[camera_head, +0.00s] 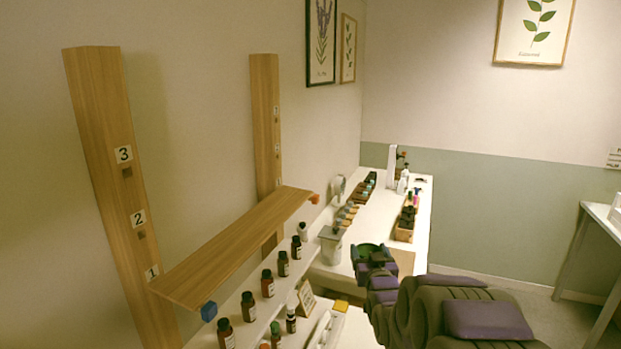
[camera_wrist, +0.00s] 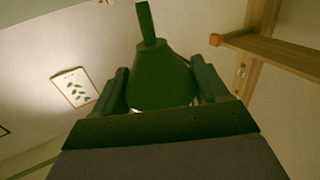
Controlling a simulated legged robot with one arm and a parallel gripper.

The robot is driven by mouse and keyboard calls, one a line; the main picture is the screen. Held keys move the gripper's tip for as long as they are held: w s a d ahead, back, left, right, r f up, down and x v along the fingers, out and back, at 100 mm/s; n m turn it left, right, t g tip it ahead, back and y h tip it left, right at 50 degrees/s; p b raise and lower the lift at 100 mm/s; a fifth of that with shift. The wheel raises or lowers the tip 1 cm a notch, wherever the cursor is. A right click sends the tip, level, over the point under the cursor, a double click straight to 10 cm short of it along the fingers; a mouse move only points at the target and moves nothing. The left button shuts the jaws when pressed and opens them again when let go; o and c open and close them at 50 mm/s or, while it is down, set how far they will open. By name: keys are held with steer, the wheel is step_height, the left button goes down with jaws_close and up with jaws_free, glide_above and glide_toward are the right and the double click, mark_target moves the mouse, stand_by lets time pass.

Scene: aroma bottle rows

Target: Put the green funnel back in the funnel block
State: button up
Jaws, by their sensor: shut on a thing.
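My gripper (camera_wrist: 155,90) is shut on the green funnel (camera_wrist: 160,75). In the wrist view the funnel's wide cone sits between the two fingers, and its narrow stem points to the top of the picture. In the head view the funnel's green rim (camera_head: 371,247) shows at my gripper (camera_head: 372,262), raised in front of the white table. I cannot make out the funnel block for certain. A plain wooden piece (camera_head: 404,262) shows partly behind my gripper, but I cannot tell if it is the block.
A wooden shelf (camera_head: 235,245) between two numbered posts stands at left, with several brown bottles (camera_head: 268,283) in a row below it. A white container (camera_head: 331,245) stands left of my gripper. Bottle rows (camera_head: 405,222) are farther back. Bare white tabletop (camera_head: 375,220) lies between them.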

steer(key=shift+s+a+r+h, duration=0.2)
steer(key=shift+a+r+h, duration=0.1)
steer(key=shift+a+r, duration=0.55)
steer(key=s+f, duration=0.4)
steer(key=f, duration=0.4)
steer(key=s+f, duration=0.4)
steer(key=f, duration=0.3)
steer(key=shift+f, duration=0.35)
